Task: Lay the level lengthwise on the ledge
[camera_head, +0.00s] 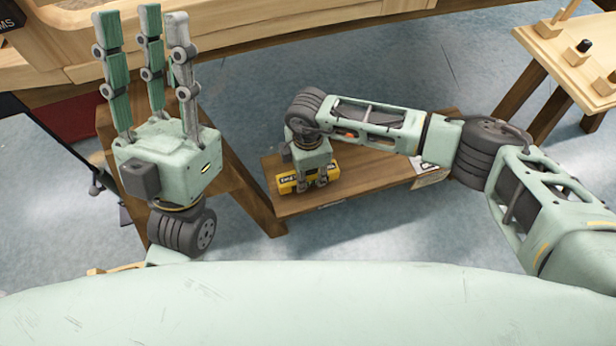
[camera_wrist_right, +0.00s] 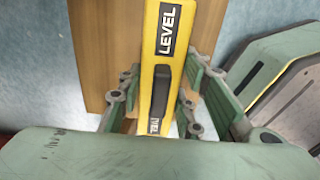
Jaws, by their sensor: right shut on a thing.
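The yellow level (camera_head: 288,186) is over the left end of the low wooden ledge (camera_head: 370,183). In the right wrist view the level (camera_wrist_right: 150,50) runs along the length of the board (camera_wrist_right: 100,50), roughly in line with it. My right gripper (camera_head: 312,182) points down and is shut on the level, with fingers on both of its sides. I cannot tell whether the level touches the ledge or is slightly above it. My left gripper (camera_head: 146,22) is raised at the left, fingers pointing up, open and empty.
A wooden bench with pegs (camera_head: 578,50) stands at the upper right. A large wooden frame (camera_head: 250,25) spans the top. A white label (camera_head: 432,176) is at the ledge's right end. The ledge is clear right of the level, partly under my right arm.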

